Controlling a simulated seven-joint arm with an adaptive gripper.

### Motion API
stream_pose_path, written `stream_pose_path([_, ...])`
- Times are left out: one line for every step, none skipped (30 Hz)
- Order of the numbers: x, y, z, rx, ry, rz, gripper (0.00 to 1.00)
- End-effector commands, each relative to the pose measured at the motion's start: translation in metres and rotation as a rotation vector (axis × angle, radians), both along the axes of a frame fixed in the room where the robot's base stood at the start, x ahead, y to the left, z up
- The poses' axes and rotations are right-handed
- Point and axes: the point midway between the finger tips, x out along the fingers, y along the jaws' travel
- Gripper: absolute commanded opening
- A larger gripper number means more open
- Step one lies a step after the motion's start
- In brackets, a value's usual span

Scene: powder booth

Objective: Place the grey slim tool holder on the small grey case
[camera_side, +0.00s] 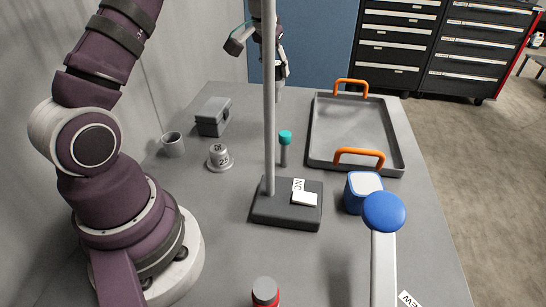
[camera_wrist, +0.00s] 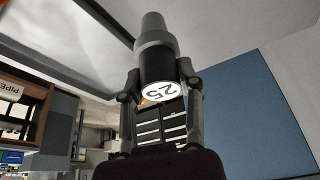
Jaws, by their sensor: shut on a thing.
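In the wrist view, the fingers of my gripper (camera_wrist: 160,75) are closed on both sides of a grey tool holder (camera_wrist: 154,49). It has a tapered grey top, a dark middle band and a round white face marked 25. In the side view my gripper (camera_side: 281,68) is partly behind the upright pole, high over the far end of the table; the held holder is hard to make out there. The small grey case (camera_side: 210,121) stands shut on the table's left side, apart from and below the gripper.
Near the case stand a grey cup (camera_side: 173,146) and a squat grey holder marked 25 (camera_side: 219,161). The pole (camera_side: 268,130) rises from a dark base (camera_side: 274,213) mid-table.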

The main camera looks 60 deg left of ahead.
Motion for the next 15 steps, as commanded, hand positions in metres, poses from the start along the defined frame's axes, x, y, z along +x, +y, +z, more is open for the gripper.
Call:
stream_pose_path([-0.004,0.003,0.007,0.001,-0.003,0.003,0.0])
stream_pose_path([-0.008,0.005,0.011,0.001,-0.003,0.004,0.0])
stream_pose_path([-0.017,0.01,0.016,0.0,-0.002,0.007,0.0])
stream_pose_path([-0.025,0.013,0.019,0.001,-0.002,0.01,0.0])
stream_pose_path([-0.035,0.017,0.022,0.001,-0.003,0.012,0.0])
stream_pose_path([-0.051,0.023,0.027,0.001,-0.003,0.017,0.0])
stream_pose_path([-0.064,0.026,0.03,0.001,-0.004,0.02,0.0])
stream_pose_path([-0.078,0.028,0.032,0.001,-0.004,0.022,0.0])
stream_pose_path([-0.097,0.03,0.035,0.002,-0.005,0.028,0.0])
stream_pose_path([-0.111,0.03,0.036,0.001,-0.005,0.031,0.0])
stream_pose_path([-0.125,0.03,0.037,0.001,-0.006,0.035,0.0])
stream_pose_path([-0.143,0.027,0.037,0.001,-0.006,0.037,0.0])
stream_pose_path([-0.155,0.024,0.037,0.001,-0.007,0.038,0.0])
stream_pose_path([-0.166,0.021,0.036,0.001,-0.007,0.04,0.0])
stream_pose_path([-0.179,0.016,0.034,0.0,-0.007,0.041,0.0])
